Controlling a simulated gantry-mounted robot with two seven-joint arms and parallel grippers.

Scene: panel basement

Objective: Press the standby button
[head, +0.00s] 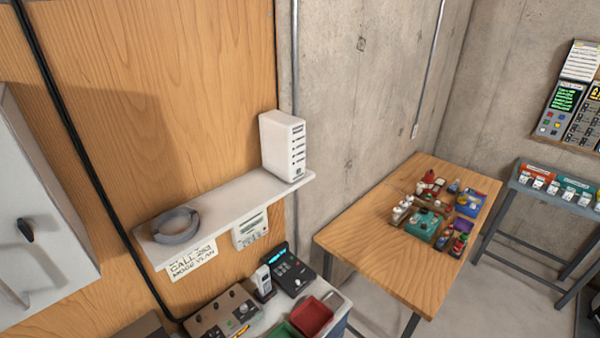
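I cannot make out which button is the standby button; no readable label marks it. A white box with a column of small dark marks (283,146) stands upright on the white shelf (235,206). A wall panel with a green screen and coloured buttons (558,109) is at the far right. Neither gripper is in view.
A grey ring-shaped object (176,226) lies on the shelf. A wooden table (390,268) holds several small coloured items. A metal stand with cards (560,198) is at right. A white cabinet (40,220) is at left. Red (311,315) and green trays sit at the bottom.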

